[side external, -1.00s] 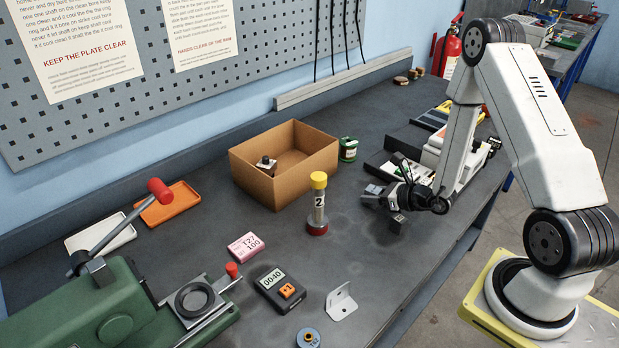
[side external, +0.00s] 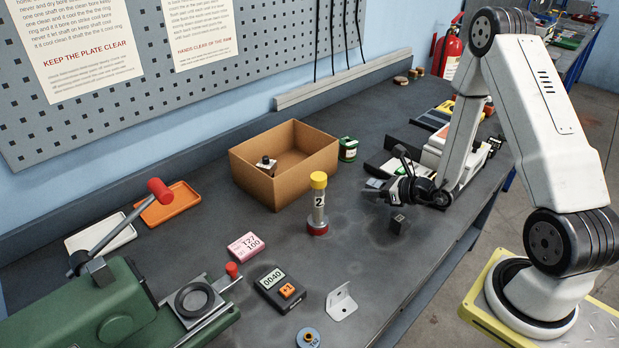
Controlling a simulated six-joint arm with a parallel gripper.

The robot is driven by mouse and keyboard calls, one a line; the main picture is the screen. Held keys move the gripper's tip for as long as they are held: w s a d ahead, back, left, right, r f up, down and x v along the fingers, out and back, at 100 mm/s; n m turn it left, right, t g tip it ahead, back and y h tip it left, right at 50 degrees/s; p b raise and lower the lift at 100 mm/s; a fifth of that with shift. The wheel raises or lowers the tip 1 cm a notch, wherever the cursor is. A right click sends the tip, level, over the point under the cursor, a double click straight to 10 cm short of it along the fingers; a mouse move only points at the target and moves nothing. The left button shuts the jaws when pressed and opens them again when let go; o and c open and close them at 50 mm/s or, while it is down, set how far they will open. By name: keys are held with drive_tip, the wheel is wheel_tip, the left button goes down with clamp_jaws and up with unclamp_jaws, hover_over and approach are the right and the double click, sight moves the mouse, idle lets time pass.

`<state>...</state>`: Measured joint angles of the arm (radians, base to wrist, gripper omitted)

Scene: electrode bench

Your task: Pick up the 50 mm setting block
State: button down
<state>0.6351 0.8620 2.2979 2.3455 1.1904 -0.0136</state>
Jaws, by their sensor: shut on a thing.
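My gripper (side external: 372,193) is right of the centre of the bench, pointing left, shut on a small light grey block (side external: 375,183) between its fingers. It is just above the bench, and the fingers cover part of the block. I cannot read any size on it, so I cannot tell from marks whether it is the 50 mm setting block. A second, darker block (side external: 398,223) stands on the bench just below and to the right of the fingertips, apart from them.
A yellow-capped cylinder marked 2 (side external: 318,203) stands left of my gripper. An open cardboard box (side external: 255,180) and a green tin (side external: 348,149) are behind it. A metal bracket (side external: 341,302) and a readout (side external: 281,289) lie nearer the front. Bench between is clear.

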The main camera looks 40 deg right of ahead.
sight(374, 183)
drive_tip(key=shift+r, duration=4)
